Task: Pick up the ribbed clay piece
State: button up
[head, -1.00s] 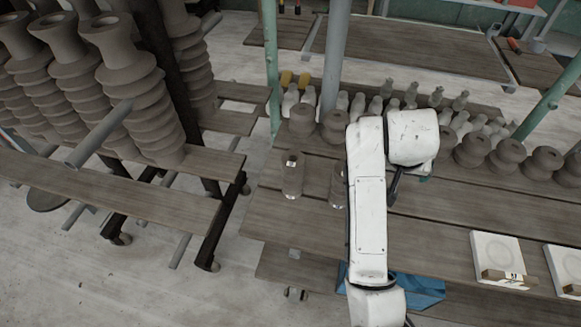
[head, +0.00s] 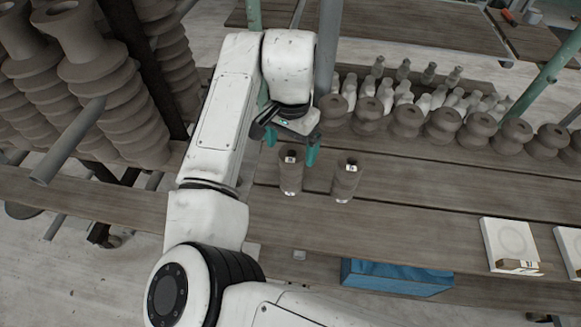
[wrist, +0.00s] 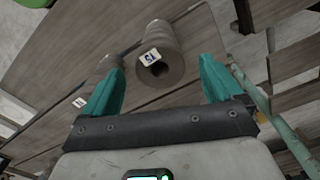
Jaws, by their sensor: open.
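Two small labelled grey-brown clay cylinders stand side by side on the wooden table in the head view. The left clay cylinder (head: 290,176) is just below my gripper (head: 291,148). The right clay cylinder (head: 345,183) stands a short way to its right. In the wrist view, one cylinder (wrist: 171,42) with a white label and a dark hole in its end shows between and beyond my teal fingertips (wrist: 160,65). Its side looks faintly ribbed. Another cylinder (wrist: 106,64) is partly hidden behind the left finger. My gripper is open and empty.
Tall ribbed clay columns (head: 98,82) stand on a rack at left. A row of squat clay pieces (head: 406,120) and pale bottles (head: 403,92) lies behind. Upright posts (head: 328,45) rise near my arm. A white block (head: 509,241) sits at right; the table's front middle is clear.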

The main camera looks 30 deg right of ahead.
aim_at(292, 171)
notch_tip(292, 171, down, 8)
jog(key=shift+d+f+p, duration=0.1)
jog(key=shift+p, duration=0.55)
jog(key=shift+c, duration=0.2)
jog(key=shift+w, duration=0.1)
jog(key=c, duration=1.5)
jog(key=shift+c, duration=0.2)
